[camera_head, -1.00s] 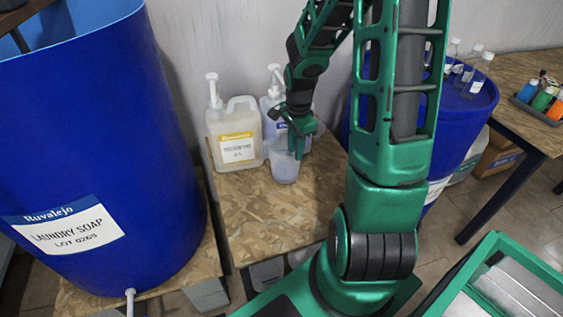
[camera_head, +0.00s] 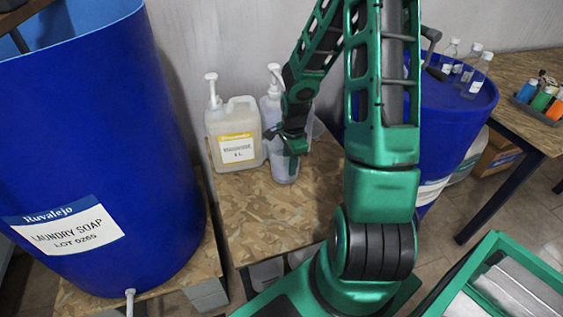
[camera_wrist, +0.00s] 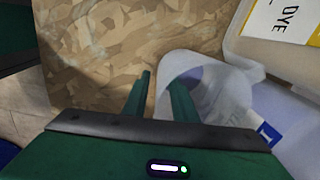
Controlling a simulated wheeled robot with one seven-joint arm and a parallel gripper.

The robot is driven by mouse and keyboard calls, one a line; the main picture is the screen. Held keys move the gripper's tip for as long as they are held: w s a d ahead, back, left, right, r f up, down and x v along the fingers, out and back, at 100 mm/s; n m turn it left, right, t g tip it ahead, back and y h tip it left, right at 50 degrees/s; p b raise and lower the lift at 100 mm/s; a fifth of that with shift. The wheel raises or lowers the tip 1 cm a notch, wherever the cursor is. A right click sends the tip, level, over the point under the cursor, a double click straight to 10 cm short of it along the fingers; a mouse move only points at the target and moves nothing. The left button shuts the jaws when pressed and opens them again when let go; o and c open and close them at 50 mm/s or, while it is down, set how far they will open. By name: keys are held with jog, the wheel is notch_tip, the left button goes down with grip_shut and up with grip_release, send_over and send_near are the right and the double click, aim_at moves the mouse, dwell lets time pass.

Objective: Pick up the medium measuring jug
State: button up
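The measuring jug, a translucent pale vessel (camera_head: 281,174), stands upright on the wooden board, in front of the pump containers. My gripper (camera_head: 292,160) is over it in the head view and hides part of its rim. In the wrist view the jug (camera_wrist: 215,85) lies at right of centre. My gripper (camera_wrist: 160,95) shows two green fingers with a gap between them. The left finger is outside the jug and the right finger overlaps its near side, so the jug's edge appears between them. Contact cannot be told.
A yellow-labelled pump container (camera_head: 235,140) stands left of the jug, and another pump bottle (camera_head: 268,104) stands close behind it. A big blue laundry soap drum (camera_head: 95,130) is at left. A second blue drum (camera_head: 450,125) with bottles is at right. The board's front (camera_head: 265,230) is clear.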

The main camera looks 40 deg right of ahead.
jog(key=shift+w+f, duration=0.2)
jog(key=shift+f, duration=1.65)
jog(key=shift+d, duration=0.1)
grip_shut()
jog(key=shift+r, duration=0.25)
